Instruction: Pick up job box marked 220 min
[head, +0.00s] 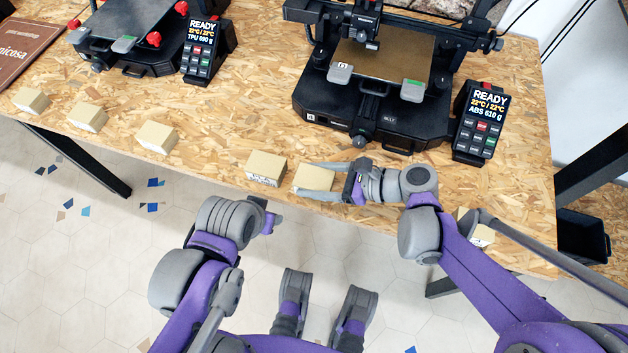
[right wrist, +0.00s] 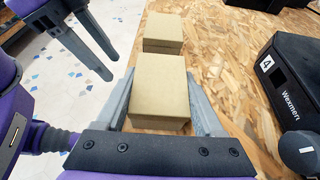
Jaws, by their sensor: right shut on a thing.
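My right gripper (head: 318,178) has its two fingers on either side of a small tan box (head: 313,177) near the table's front edge. The right wrist view shows the same box (right wrist: 160,92) between the fingers, touching or nearly touching both. No marking can be read on it. It appears to rest on the table. A second tan box (head: 266,167) stands just left of it, apart, with dark print on its front too small to read. My left gripper (head: 270,217) hangs in front of the table edge; its fingers stand apart and empty in the right wrist view (right wrist: 90,48).
More tan boxes stand along the wooden table (head: 220,125): several to the left, and one (head: 478,232) partly hidden behind my right arm. A black printer (head: 375,100) and its control panel (head: 480,120) stand behind the held box. A dark bin (head: 583,238) is at the right.

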